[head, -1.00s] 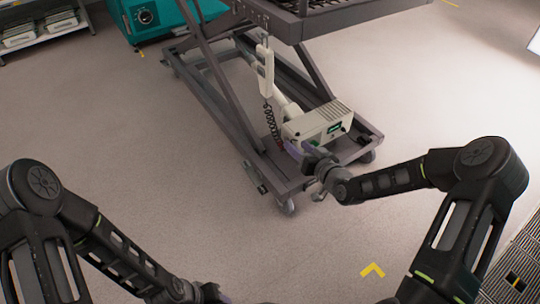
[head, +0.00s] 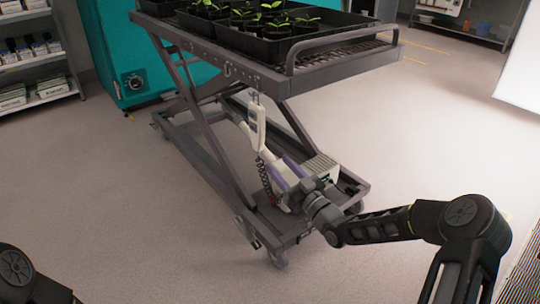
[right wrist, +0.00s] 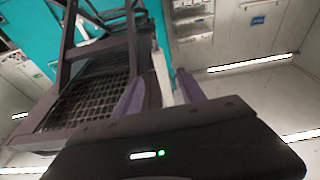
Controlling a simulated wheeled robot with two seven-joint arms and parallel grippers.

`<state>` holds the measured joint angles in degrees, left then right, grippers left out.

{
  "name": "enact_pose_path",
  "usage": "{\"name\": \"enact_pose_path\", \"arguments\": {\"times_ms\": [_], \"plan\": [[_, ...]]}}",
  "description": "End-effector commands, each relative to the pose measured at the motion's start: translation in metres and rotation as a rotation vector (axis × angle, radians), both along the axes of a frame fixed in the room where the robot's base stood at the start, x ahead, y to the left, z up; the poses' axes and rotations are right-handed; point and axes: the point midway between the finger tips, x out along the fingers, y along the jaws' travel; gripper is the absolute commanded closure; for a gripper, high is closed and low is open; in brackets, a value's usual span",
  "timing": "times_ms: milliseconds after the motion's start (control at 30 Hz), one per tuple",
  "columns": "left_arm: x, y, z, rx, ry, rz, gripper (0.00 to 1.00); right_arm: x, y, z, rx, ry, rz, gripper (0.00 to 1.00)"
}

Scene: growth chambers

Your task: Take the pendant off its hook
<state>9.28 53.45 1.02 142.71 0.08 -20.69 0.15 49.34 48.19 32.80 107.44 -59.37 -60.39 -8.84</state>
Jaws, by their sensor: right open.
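The pendant (head: 257,125) is a pale handset hanging upright from a hook under the near edge of the lift cart's top. Its dark coiled cord (head: 265,178) hangs below it. My right gripper (head: 279,162), with purple fingers, is open and empty, below and to the right of the pendant in the head view. In the right wrist view a narrow pale thing, apparently the pendant (right wrist: 162,75), shows between and beyond the two open fingers (right wrist: 160,92). I cannot tell the distance between them. My left gripper is out of view.
The lift cart (head: 225,68) carries a black tray (head: 290,48) of seedlings. A teal cabinet (head: 130,50) and a shelf (head: 35,65) stand behind. The floor (head: 110,190) around is clear.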

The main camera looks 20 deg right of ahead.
Motion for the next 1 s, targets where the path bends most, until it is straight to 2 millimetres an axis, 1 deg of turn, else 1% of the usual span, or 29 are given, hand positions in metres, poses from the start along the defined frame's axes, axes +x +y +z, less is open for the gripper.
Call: {"name": "enact_pose_path", "arguments": {"times_ms": [267, 633, 733, 900, 1000], "plan": [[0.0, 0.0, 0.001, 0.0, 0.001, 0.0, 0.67, 0.019, 0.008, 0.006, 0.002, -0.002, 0.0, 0.53], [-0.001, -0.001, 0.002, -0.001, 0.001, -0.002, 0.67, 0.062, 0.025, 0.017, 0.002, -0.002, 0.0, 0.53], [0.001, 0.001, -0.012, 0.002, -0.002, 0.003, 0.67, 0.074, 0.029, 0.015, -0.001, -0.003, 0.001, 0.53], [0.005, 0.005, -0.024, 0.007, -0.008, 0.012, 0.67, 0.091, 0.036, 0.021, -0.001, -0.001, 0.001, 0.53], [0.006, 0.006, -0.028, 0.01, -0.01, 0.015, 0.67, 0.098, 0.038, 0.024, -0.001, -0.002, 0.0, 0.53]]}}
